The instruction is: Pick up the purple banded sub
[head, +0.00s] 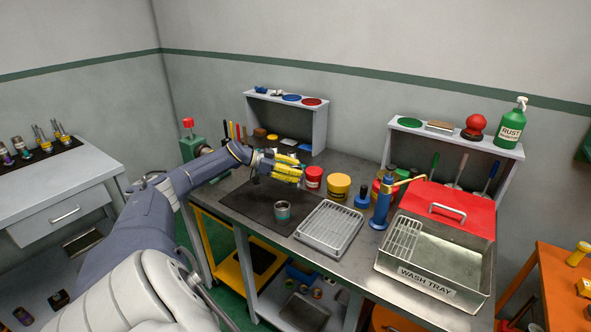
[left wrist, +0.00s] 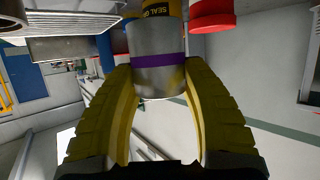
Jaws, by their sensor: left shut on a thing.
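The purple banded sub (left wrist: 159,75) is a silver cylinder with one purple band, seen in the left wrist view between my left gripper's two yellow fingers. My left gripper (head: 284,172) is shut on it and holds it above the dark mat (head: 248,207) on the steel bench. In the head view the yellow fingers mostly hide the sub. My right gripper is not in view.
A grey-teal cup-shaped part (head: 283,211) stands on the mat below the gripper. Shelves line the back.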

